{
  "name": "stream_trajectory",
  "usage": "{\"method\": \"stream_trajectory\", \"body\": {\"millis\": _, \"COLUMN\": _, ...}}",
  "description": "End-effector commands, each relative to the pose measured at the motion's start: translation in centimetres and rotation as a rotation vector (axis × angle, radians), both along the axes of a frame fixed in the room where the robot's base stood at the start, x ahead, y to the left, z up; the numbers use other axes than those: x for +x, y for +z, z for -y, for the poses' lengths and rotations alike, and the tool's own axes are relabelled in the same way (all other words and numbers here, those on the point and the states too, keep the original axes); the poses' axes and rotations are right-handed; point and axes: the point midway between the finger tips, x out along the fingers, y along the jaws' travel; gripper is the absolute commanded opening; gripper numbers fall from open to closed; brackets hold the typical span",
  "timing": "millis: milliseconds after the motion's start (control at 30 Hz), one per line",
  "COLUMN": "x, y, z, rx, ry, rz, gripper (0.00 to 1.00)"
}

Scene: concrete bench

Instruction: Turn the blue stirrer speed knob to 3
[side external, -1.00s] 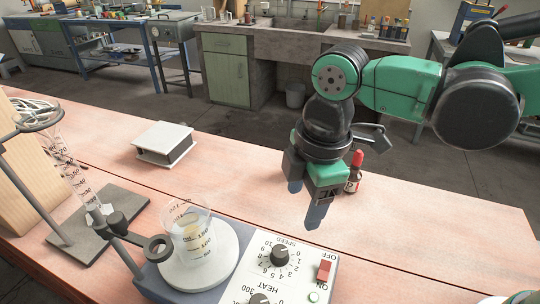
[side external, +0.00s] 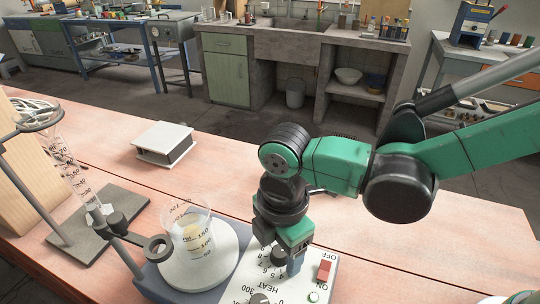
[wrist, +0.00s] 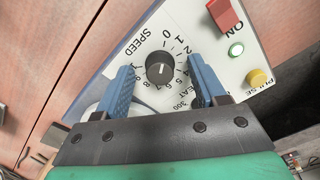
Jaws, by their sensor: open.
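The stirrer's speed knob (wrist: 160,68) looks dark grey to black, not blue, and carries a short pale line. It sits in a printed number dial marked SPEED on the white panel (wrist: 195,20). Which number the line points to is too small to tell. My gripper (wrist: 160,72) is open, with one blue finger on each side of the knob and a gap to it on both sides. In the side view my gripper (side external: 279,262) is low over the panel and hides part of the dial. The stirrer's body (side external: 155,287) is blue-grey.
A red switch (side external: 324,270) and a green light (side external: 314,296) are beside the dial. A HEAT knob (side external: 260,299) is nearby. A beaker (side external: 190,242) with pale liquid stands on the white plate (side external: 225,262). A yellow button (wrist: 259,77) shows in the wrist view.

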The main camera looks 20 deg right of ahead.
Motion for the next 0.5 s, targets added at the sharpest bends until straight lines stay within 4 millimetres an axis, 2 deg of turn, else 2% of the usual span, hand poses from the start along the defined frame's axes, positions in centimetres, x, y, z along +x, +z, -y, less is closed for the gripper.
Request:
{"method": "stream_trajectory", "body": {"millis": 67, "x": 0.0, "y": 0.02, "z": 0.0, "rx": 0.0, "ry": 0.0, "rz": 0.0, "gripper": 0.61}}
{"method": "stream_trajectory", "body": {"millis": 267, "x": 0.0, "y": 0.03, "z": 0.0, "rx": 0.0, "ry": 0.0, "rz": 0.0, "gripper": 0.04}}
{"method": "stream_trajectory", "body": {"millis": 300, "x": 0.0, "y": 0.03, "z": 0.0, "rx": 0.0, "ry": 0.0, "rz": 0.0, "gripper": 0.0}}
{"method": "stream_trajectory", "body": {"millis": 500, "x": 0.0, "y": 0.04, "z": 0.0, "rx": 0.0, "ry": -0.007, "rz": 0.0, "gripper": 0.0}}
